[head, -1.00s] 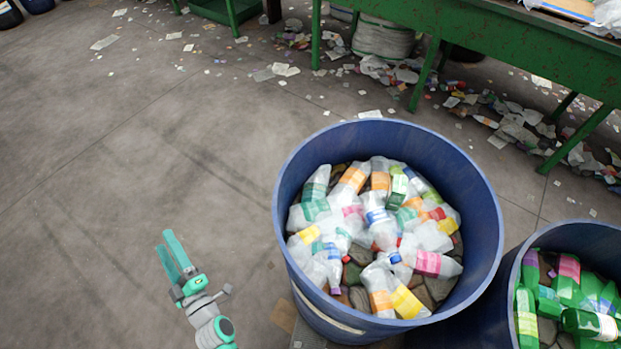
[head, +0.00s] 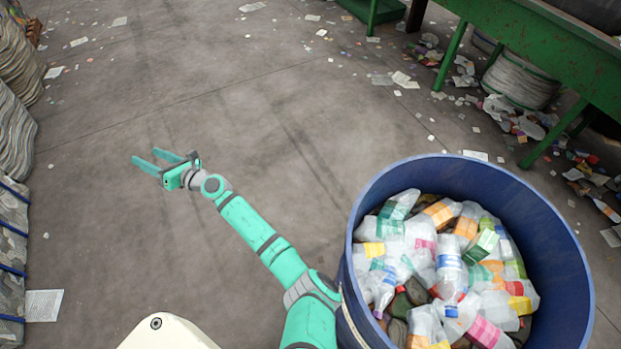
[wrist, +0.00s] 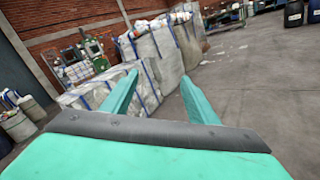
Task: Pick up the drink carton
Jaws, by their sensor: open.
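My gripper (head: 146,161) is open and empty, held out over bare floor at the left in the head view. Its two teal fingers also show in the wrist view (wrist: 160,95), spread apart with nothing between them. A blue barrel (head: 574,262) right of my arm holds clear plastic bottles with coloured labels.
Large bales or sacks (head: 12,130) line the left edge; they also show in the wrist view (wrist: 165,55). A green steel table (head: 545,52) stands at the upper right with litter beneath. The middle floor (head: 230,130) is mostly clear.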

